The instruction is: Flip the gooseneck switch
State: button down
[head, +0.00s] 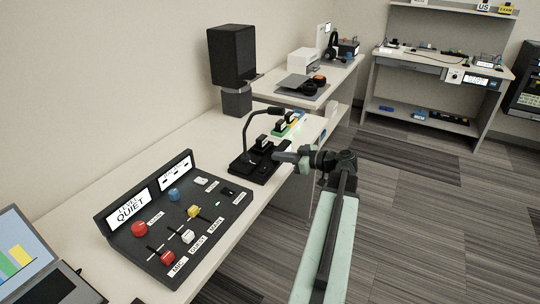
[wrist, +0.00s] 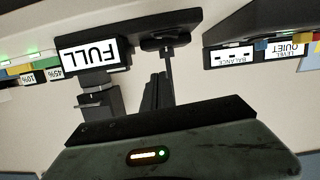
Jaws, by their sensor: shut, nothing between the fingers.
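The gooseneck (head: 246,128) is a thin black curved stem rising from a dark base (head: 242,164) on the long bench in the head view. The base is partly hidden by small dark parts on it and by my gripper. My gripper (head: 280,157) is shut and empty, at the right side of this base; I cannot tell whether it touches anything. In the wrist view the shut fingers (wrist: 158,92) point up the picture, right of a dark block with an upside-down FULL label (wrist: 93,55). The switch itself is hard to pick out.
A sloped control panel (head: 180,235) with coloured knobs and sliders stands nearer on the bench. A black speaker (head: 232,56) stands behind. Coloured blocks (head: 292,122) with a green light lie beyond the base. Open carpet (head: 420,220) is to the right.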

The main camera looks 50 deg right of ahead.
jog(key=p+v, duration=0.1)
jog(key=v, duration=0.5)
jog(key=shift+s, duration=0.15)
jog(key=shift+d+f, duration=0.1)
jog(key=shift+d, duration=0.05)
